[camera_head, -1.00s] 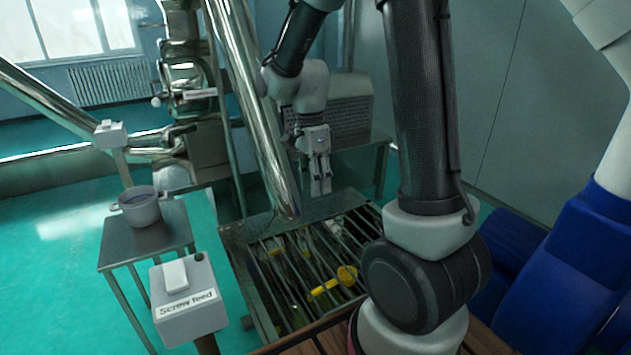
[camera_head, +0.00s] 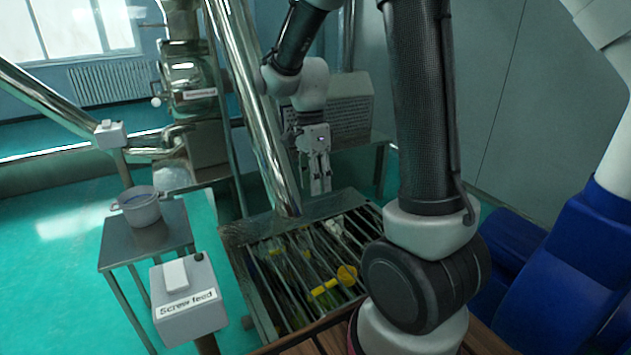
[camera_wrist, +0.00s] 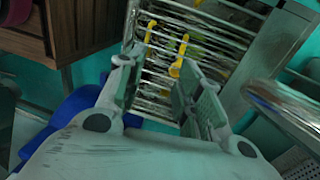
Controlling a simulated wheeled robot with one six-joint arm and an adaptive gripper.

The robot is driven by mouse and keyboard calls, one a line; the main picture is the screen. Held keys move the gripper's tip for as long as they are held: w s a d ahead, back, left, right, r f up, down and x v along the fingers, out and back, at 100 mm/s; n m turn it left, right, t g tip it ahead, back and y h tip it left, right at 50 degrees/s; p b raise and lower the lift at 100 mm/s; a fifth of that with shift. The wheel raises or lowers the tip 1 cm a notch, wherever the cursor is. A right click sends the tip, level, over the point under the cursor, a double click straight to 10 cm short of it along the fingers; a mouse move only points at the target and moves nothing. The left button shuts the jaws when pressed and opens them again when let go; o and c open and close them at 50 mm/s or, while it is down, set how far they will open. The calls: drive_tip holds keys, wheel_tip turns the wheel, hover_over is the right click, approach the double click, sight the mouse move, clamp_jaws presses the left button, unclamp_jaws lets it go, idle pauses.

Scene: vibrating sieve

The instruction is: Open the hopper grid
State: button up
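The hopper grid (camera_head: 290,262) is a set of parallel metal bars lying flat over the open top of a metal hopper (camera_head: 240,262). Yellow pieces (camera_head: 346,274) show among the bars; I cannot tell if they lie on or under them. My gripper (camera_head: 320,186) hangs above the far edge of the hopper, fingers pointing down, apart from the grid. The grid also shows in the wrist view (camera_wrist: 215,38), beyond my fingers. There, the two fingers of my gripper (camera_wrist: 158,85) stand apart with nothing between them. My arm hides the grid's right side in the head view.
A shiny slanted pipe (camera_head: 262,130) passes just left of my gripper. A screw feed switch box (camera_head: 188,300) stands front left. A pot (camera_head: 139,207) sits on a small metal table (camera_head: 140,238). A perforated metal box (camera_head: 350,108) stands behind my gripper.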

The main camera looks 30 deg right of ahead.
wheel_tip(320, 180, up, 12)
drive_tip(key=w, duration=0.1)
drive_tip(key=shift+w+f, duration=0.2)
drive_tip(key=shift+w, duration=0.2)
